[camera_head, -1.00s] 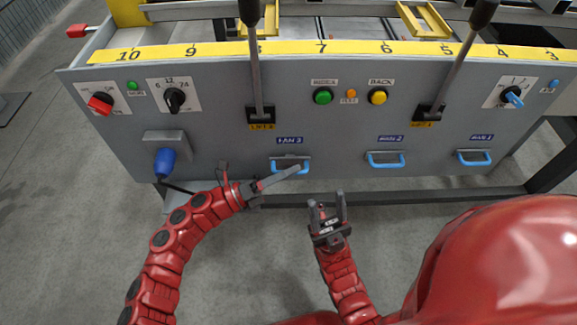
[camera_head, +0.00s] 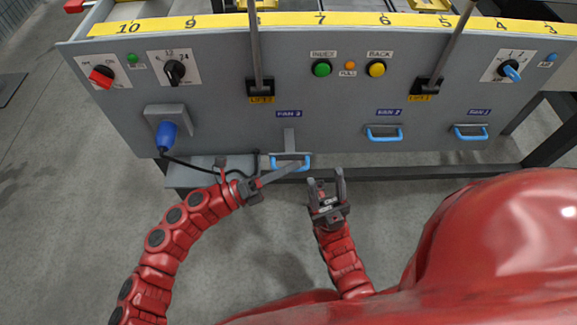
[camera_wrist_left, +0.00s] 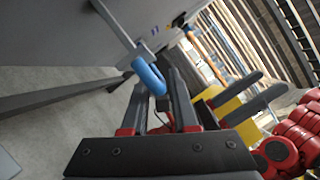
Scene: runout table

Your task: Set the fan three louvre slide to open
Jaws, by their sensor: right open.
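The fan 3 slide shows in the head view as a grey bar (camera_head: 289,140) standing out from the panel below the FAN 3 label (camera_head: 289,114), with a blue handle (camera_head: 278,162) at its end. The handle also shows in the left wrist view (camera_wrist_left: 150,76). My left gripper (camera_head: 298,166) reaches in from the left, and its fingertips are on the handle. In the wrist view the handle sits between the two fingers (camera_wrist_left: 156,88), which appear closed on it. My right gripper (camera_head: 327,181) is open and empty, below and right of the handle, apart from the panel.
The FAN 2 handle (camera_head: 384,138) and FAN 1 handle (camera_head: 471,138) sit close to the panel at right. Two upright levers (camera_head: 256,50) rise in front of the panel. A blue plug (camera_head: 167,134) with a black cable is at left. A dark rail (camera_head: 400,173) runs below.

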